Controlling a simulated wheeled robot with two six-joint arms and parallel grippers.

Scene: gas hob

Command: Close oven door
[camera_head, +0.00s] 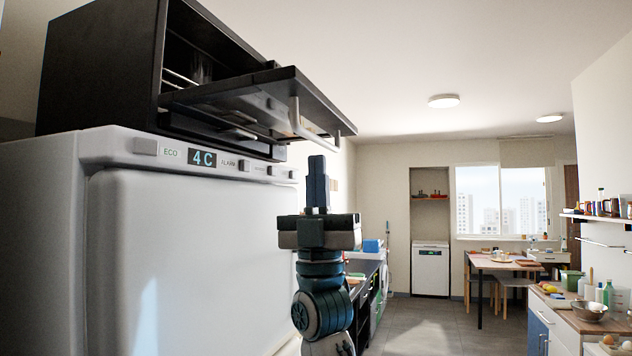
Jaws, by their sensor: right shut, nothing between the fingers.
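A black oven (101,75) sits on top of a white fridge at the upper left. Its door (262,97) is hinged down and stands open, roughly level, sticking out to the right. A light bar handle (306,128) runs along the door's outer edge. My right gripper (318,168) points up, below and just right of the handle. Its fingers are together with nothing between them. It appears apart from the door, though the depth gap is hard to judge. My left gripper is not in view.
The white fridge (190,265) with a "4 C" display fills the left, close to my right arm. A counter (362,275) runs behind the arm. A table (503,264) stands far back, and a worktop with bowls and bottles is at right. The floor (425,325) between is clear.

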